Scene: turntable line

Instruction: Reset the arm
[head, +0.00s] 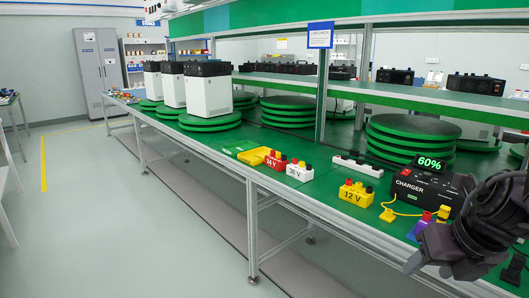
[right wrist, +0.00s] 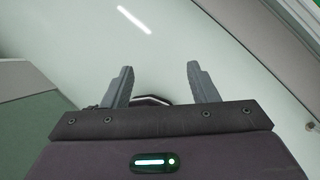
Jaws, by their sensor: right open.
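My right arm (head: 492,215) comes in at the right edge of the head view, in front of the green bench top. Its gripper (head: 432,262) hangs at the bench's front edge, beside the charger. In the right wrist view the two grey fingers (right wrist: 158,82) stand apart with nothing between them. Behind them is a pale, smooth surface with a bright light streak. My left gripper is in neither view.
The black charger (head: 415,188) showing 60% stands near my arm. A yellow 12 V battery (head: 355,194), a white 36 V battery (head: 299,172) and a red 24 V battery (head: 275,161) stand left of it. Green turntables (head: 408,140) stand behind. Open floor (head: 110,220) lies at left.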

